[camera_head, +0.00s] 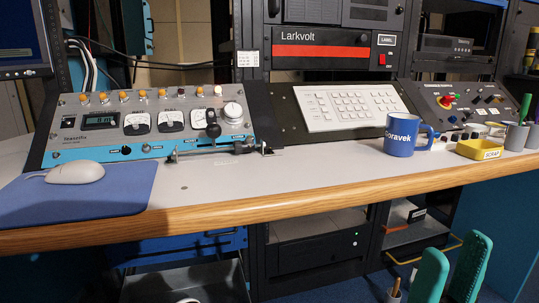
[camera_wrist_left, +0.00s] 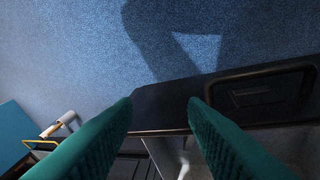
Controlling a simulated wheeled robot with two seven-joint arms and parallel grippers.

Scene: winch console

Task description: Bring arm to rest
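My right gripper (camera_head: 455,248) shows at the bottom right of the head view, below the desk's front edge. Its two green fingers stand apart with nothing between them. My left gripper (camera_wrist_left: 159,104) shows only in the left wrist view, its green fingers spread and empty above blue carpet and dark furniture. The winch console (camera_head: 98,127) is on the desk at the left, with a black-knobbed lever (camera_head: 213,130) standing at its right part. A thin metal rod (camera_head: 205,153) lies along the panel's front edge. Neither gripper touches the console.
The desk (camera_head: 290,180) has a wooden front edge. On it are a mouse (camera_head: 76,171) on a blue mat, a white keypad panel (camera_head: 350,106), a blue mug (camera_head: 402,136), a yellow tray (camera_head: 479,149) and grey cups at right. Racks and shelves stand below. The desk's front middle is clear.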

